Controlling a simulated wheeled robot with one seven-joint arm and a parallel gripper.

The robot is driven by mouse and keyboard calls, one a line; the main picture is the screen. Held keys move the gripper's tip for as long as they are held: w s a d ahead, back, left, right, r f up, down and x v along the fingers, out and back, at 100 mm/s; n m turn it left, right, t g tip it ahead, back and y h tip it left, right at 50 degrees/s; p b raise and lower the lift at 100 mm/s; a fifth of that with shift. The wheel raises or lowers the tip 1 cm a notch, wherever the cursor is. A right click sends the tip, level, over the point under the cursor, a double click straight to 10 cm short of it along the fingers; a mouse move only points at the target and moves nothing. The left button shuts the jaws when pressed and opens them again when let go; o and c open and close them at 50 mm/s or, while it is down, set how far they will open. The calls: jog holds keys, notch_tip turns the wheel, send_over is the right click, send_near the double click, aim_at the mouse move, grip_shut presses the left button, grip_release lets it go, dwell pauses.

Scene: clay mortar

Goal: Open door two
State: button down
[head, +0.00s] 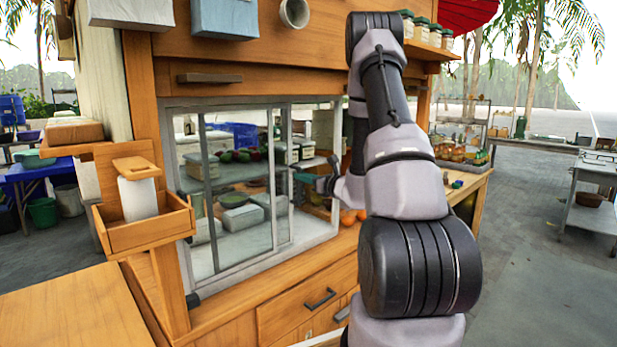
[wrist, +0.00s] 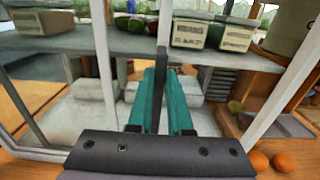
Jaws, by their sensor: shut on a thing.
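The glazed sliding doors (head: 243,205) with pale grey frames fill the front opening of the wooden stall, and I cannot tell which pane is door two. My gripper (head: 305,177) is at the right part of this opening, partly hidden behind my arm. In the wrist view, its teal fingers (wrist: 160,100) are closed on a dark upright bar (wrist: 161,65), which looks like a door handle. A light frame post (wrist: 103,50) stands left of the fingers. How the bar joins its pane is hidden.
Behind the glass, a shelf (wrist: 75,41) holds labelled boxes (wrist: 198,34) and produce. Oranges (wrist: 271,160) lie at the lower right of the opening. Below the doors is a wooden drawer (head: 305,300) with a dark handle. A wooden caddy (head: 145,232) stands at the left.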

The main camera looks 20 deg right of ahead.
jog(key=shift+s+a, duration=0.1)
jog(key=shift+a, duration=0.1)
jog(key=c, duration=0.8)
grip_release()
jog(key=shift+c, duration=0.2)
jog(key=shift+s+d, duration=0.1)
jog(key=v, duration=1)
jog(key=shift+s, duration=0.25)
jog(key=shift+d, duration=0.1)
jog(key=shift+r, duration=0.1)
